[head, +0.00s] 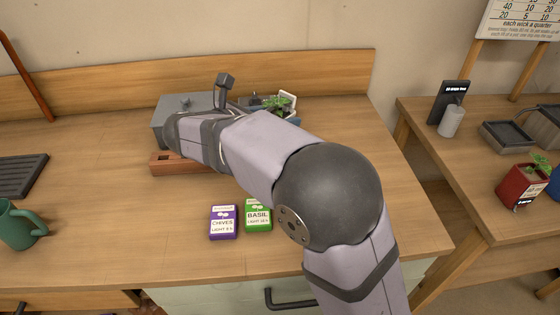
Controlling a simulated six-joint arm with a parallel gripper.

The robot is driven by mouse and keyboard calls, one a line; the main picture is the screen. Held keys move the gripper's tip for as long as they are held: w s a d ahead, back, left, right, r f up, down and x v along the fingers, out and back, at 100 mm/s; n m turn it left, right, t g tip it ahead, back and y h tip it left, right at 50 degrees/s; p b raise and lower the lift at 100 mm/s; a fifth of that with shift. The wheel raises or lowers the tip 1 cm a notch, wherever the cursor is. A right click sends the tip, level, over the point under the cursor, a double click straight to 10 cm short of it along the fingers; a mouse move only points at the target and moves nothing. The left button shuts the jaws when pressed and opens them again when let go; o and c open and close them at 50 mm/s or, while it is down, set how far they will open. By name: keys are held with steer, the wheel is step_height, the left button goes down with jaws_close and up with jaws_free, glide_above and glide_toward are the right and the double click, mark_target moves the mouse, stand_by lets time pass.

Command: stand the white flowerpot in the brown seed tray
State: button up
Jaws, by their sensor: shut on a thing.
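A brown box-like tray (172,167), which looks like the seed tray, lies on the bench left of centre. Its left end and front side show; my arm covers the rest. My wrist is over and behind that area, and the fingers of my gripper are hidden behind my own arm. I cannot make out the white flowerpot; it may be hidden by the arm too. Whether anything stands in the tray cannot be seen.
A grey box (168,110) and a green plant (279,104) stand behind my arm. Purple chives (223,222) and green basil (258,215) packets lie in front. A green mug (20,224) and dark ridged tray (22,175) are at left. A side table (455,165) holds a red pot (520,185).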

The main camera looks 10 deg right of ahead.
step_height(320, 180, up, 2)
steer(key=shift+w+r, duration=0.1)
steer(key=shift+r, duration=0.25)
steer(key=shift+s+d+n+y, duration=0.15)
steer(key=shift+s+n+y, duration=0.05)
steer(key=shift+n+y, duration=0.1)
steer(key=shift+f, duration=0.1)
steer(key=shift+f+b, duration=0.55)
steer(key=shift+f, duration=4.45)
steer(key=shift+f, duration=0.1)
steer(key=o, duration=1.1)
steer(key=shift+f, duration=0.1)
